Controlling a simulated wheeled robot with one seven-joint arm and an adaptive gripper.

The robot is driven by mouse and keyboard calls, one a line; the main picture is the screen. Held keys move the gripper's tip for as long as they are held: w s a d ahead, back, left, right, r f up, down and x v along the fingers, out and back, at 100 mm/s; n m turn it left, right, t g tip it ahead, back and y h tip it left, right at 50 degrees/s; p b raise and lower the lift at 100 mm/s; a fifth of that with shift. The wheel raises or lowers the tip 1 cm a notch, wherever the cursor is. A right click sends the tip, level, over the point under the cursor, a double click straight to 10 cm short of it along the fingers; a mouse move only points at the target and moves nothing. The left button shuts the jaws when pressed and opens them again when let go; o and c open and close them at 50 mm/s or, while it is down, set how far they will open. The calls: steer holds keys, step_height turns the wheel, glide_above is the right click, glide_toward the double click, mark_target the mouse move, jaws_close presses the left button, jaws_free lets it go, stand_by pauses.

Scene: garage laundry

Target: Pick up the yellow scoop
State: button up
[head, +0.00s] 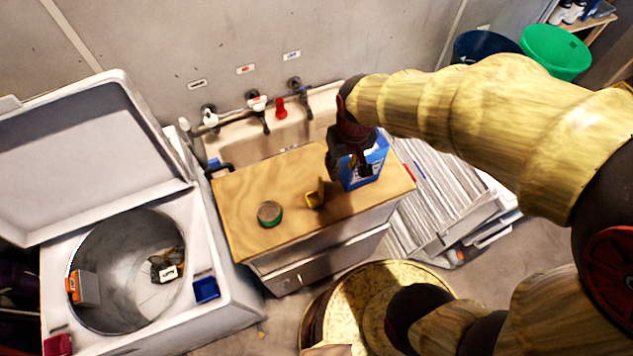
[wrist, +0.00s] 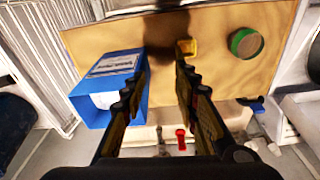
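The yellow scoop (head: 314,198) stands on the wooden top of the cabinet, between a round green-rimmed tin (head: 269,213) and a blue box (head: 366,166). In the wrist view the scoop (wrist: 187,47) shows just beyond the tip of the right finger, partly hidden by it. My gripper (wrist: 162,66) is open and empty, its fingers pointing at the wooden top. In the head view my gripper (head: 350,172) is above the board, right of the scoop and in front of the blue box. In the wrist view the box (wrist: 108,85) lies left of the left finger.
The wooden top (head: 240,195) is mostly bare. A sink (head: 250,150) with taps is behind it. An open washer (head: 205,250) stands at left. A stack of pale panels (head: 440,215) is at right, and a round yellow drum (head: 345,290) is in front.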

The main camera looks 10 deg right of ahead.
steer(key=n+g+p, duration=0.1)
steer(key=p, duration=0.6)
glide_above(321, 186)
steer(key=w+d, duration=0.1)
step_height(321, 186, down, 4)
steer(key=shift+a+f+p, duration=0.2)
steer(key=shift+f+p, duration=0.05)
steer(key=shift+f, duration=2.1)
steer(key=shift+a+f+p, duration=0.2)
steer(key=shift+f+p, duration=0.05)
steer(key=shift+f, duration=2.05)
steer(key=shift+c, duration=1)
jaws_close()
